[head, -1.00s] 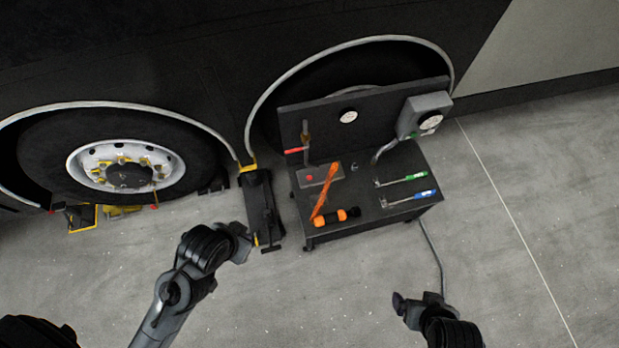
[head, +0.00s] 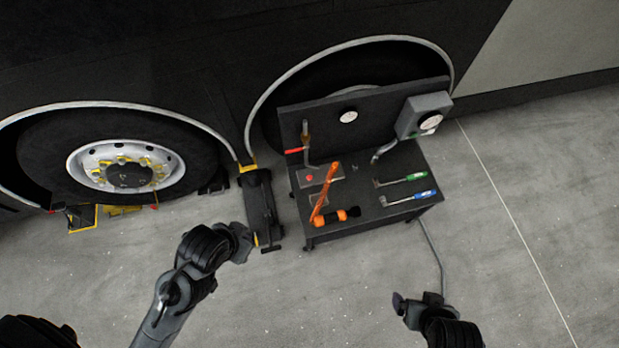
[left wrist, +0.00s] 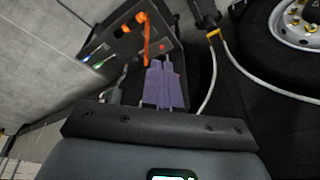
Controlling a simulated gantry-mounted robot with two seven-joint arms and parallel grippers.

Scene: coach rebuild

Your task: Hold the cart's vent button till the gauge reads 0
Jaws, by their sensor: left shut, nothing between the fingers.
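The dark cart (head: 360,216) stands in front of the right wheel arch. A small red button (head: 309,178) sits on a grey plate on the cart's left part; it also shows in the left wrist view (left wrist: 162,47). A round white gauge (head: 348,116) is on the cart's back panel, and another dial (head: 430,121) is on a grey box at the right; their readings are too small to tell. My left gripper (head: 243,241) is shut and empty, left of the cart and apart from the button. My right gripper (head: 399,302) is in front of the cart; its jaws are unclear.
An orange bar (head: 325,192) and an orange-black tool (head: 336,216) lie near the button. A red-handled valve pipe (head: 305,144) rises behind it. Green-handled (head: 404,179) and blue-handled (head: 412,198) tools lie at right. A black jack (head: 259,207) stands left of the cart.

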